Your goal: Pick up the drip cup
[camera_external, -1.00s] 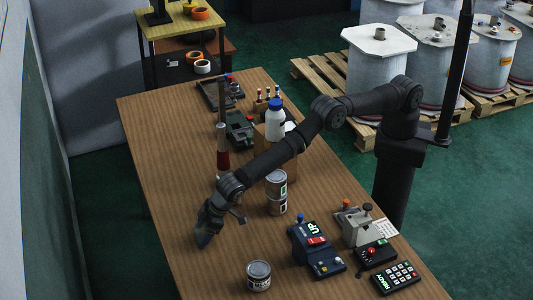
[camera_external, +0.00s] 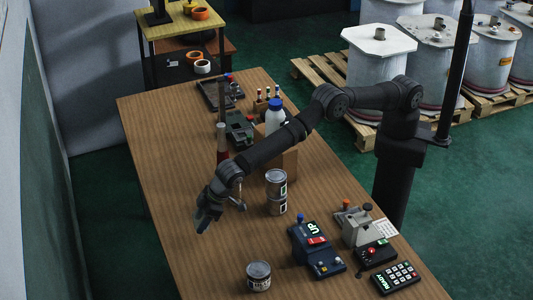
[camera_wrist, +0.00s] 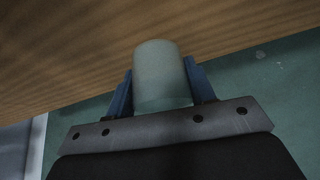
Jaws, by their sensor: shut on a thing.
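The drip cup (camera_wrist: 160,78) is a plain pale grey-green cylinder in the wrist view. It sits between the two blue fingers of my gripper (camera_wrist: 159,70), which is shut on it.
The wooden table (camera_external: 180,180) has bare room around my gripper. Two stacked cans (camera_external: 276,192) stand to its right and one can (camera_external: 258,276) near the front. A blue control box (camera_external: 318,250), a keypad (camera_external: 396,278) and a white bottle (camera_external: 274,118) also stand on it.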

